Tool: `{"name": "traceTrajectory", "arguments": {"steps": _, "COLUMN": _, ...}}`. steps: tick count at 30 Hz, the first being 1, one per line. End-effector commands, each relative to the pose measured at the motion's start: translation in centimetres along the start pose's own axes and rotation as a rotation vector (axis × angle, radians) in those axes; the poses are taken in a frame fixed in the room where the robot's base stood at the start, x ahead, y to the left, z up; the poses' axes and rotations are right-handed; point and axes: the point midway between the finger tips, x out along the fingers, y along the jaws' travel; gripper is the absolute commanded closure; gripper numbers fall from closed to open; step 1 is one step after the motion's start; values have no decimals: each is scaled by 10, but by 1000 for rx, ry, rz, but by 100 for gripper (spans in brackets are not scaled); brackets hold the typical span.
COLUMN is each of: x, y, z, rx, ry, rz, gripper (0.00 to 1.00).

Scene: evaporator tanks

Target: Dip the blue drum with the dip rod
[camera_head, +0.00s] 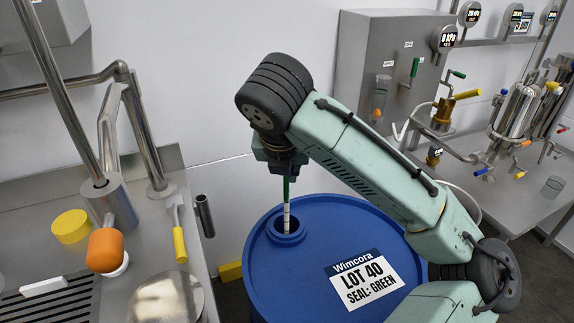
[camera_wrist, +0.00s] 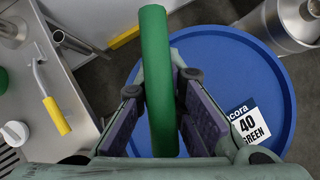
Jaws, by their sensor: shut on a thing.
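The blue drum (camera_head: 330,235) stands on the floor at the middle, with a label (camera_head: 364,279) reading Wimcora LOT 40 SEAL: GREEN on its lid. It also shows in the wrist view (camera_wrist: 225,62). My gripper (camera_head: 281,176) is above the drum's round opening (camera_head: 287,234), pointing down. It is shut on the green handle of the dip rod (camera_wrist: 158,85). The rod's pale marked shaft (camera_head: 286,216) hangs upright below the gripper, and its lower part is hidden inside the opening. In the wrist view the gripper fingers (camera_wrist: 162,125) sit on both sides of the green handle.
A steel bench at the left holds a yellow cap (camera_head: 71,227), an orange-knobbed part (camera_head: 104,249) and a yellow-handled tool (camera_head: 179,238). A grey cabinet (camera_head: 390,65) hangs behind the arm. A bench with valves and gauges stands at the right.

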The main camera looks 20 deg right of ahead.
Motion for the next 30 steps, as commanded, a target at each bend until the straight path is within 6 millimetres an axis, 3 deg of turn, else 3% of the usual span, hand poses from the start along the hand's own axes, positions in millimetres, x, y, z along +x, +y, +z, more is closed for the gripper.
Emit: {"name": "traceTrajectory", "arguments": {"steps": 30, "x": 27, "y": 0, "z": -17, "rx": 0, "ry": 0, "rz": 0, "gripper": 100}}
